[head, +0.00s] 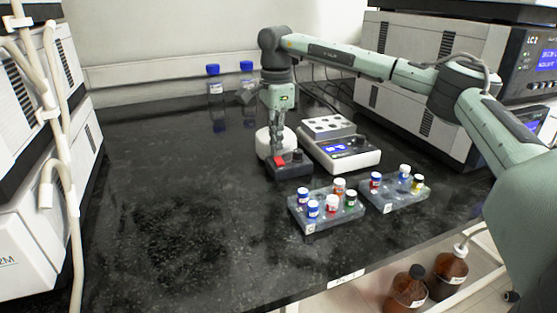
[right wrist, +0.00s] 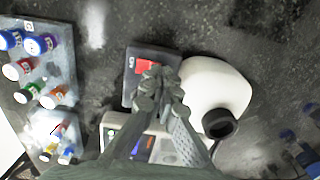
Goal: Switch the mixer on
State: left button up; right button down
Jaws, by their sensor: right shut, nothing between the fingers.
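The mixer (head: 291,171) stands mid-bench as a low black box with a red switch (head: 280,160) and a dark knob on top. The box (right wrist: 134,62) and its red switch (right wrist: 146,66) also show in the right wrist view. A rounded white body (right wrist: 215,82) with a black round part sits against the box; I cannot tell if they are joined. My right gripper (head: 277,150) points down, shut and empty, with its tips (right wrist: 157,82) over the box beside the switch. Whether they touch it, and the switch's position, I cannot tell. My left gripper is out of view.
A white block unit with a blue display (head: 368,158) stands right of the mixer. Two vial racks (head: 319,227) (head: 396,202) stand in front of it. Two blue-capped bottles (head: 214,88) (head: 247,80) stand behind. The left of the bench (head: 170,200) is clear.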

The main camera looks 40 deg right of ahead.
aim_at(276, 158)
jog(key=shift+f, duration=0.3)
jog(key=shift+r, duration=0.1)
jog(key=shift+r+p, duration=2)
jog(key=shift+r, duration=0.5)
jog(key=shift+f, duration=0.1)
